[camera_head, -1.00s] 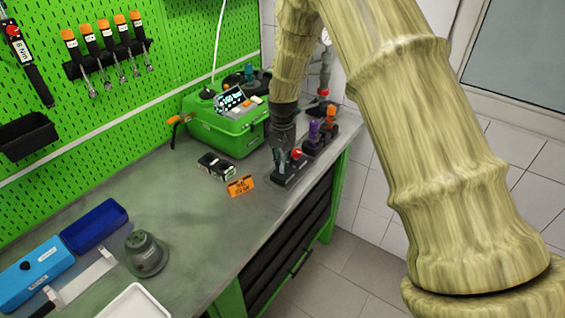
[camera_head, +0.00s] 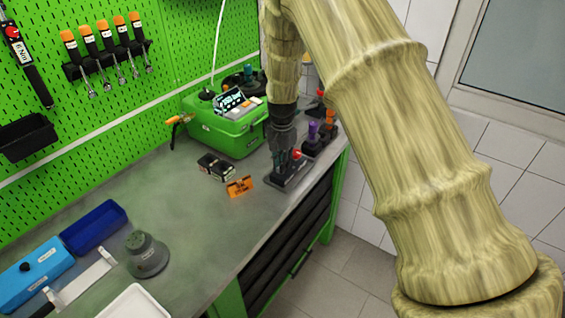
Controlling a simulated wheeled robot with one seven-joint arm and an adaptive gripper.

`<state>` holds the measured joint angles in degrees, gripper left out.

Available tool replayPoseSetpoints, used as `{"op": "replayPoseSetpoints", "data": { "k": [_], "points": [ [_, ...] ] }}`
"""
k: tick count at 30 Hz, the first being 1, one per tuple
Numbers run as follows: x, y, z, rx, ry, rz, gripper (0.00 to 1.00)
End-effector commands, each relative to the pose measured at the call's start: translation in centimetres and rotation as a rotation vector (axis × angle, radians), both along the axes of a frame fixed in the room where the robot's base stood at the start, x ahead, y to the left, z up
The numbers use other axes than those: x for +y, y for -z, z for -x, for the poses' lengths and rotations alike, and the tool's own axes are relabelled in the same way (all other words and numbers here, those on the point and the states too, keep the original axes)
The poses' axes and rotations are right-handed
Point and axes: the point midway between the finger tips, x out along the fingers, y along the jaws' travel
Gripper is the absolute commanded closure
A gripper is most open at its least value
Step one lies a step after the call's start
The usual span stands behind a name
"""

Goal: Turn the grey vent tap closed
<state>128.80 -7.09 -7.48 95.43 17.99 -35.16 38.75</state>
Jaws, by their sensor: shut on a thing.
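My gripper (camera_head: 280,168) points down at the near end of a black base plate (camera_head: 292,180) by the bench's right edge. It is shut on a small part there, taken to be the grey vent tap, which the fingers hide almost wholly. How far the tap is turned cannot be seen. A red knob (camera_head: 297,154) stands on the same plate, just right of the fingers.
Purple (camera_head: 312,130) and orange (camera_head: 330,116) knobs stand on a block behind. A green pump case (camera_head: 225,135), a black box (camera_head: 216,167) and an orange sign (camera_head: 240,187) lie left. A grey round part (camera_head: 146,254) stands nearer. The bench middle is clear.

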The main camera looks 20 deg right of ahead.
Motion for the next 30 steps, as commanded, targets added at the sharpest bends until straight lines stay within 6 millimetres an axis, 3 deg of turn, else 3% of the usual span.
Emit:
{"op": "replayPoseSetpoints", "data": {
  "k": [9,10,13,23,30],
  "points": [
    [0.1,-0.3,-0.2,-0.004,0.002,-0.001,1.0],
    [0.1,-0.3,-0.2,-0.005,0.002,-0.001,0.85],
    [0.1,-0.3,-0.2,-0.004,0.002,-0.001,0.67],
    [-0.1,-0.2,-0.1,-0.002,0.002,0.0,0.67],
    [0.0,-2.6,-0.1,-0.004,0.002,0.0,0.67]
  ]
}}
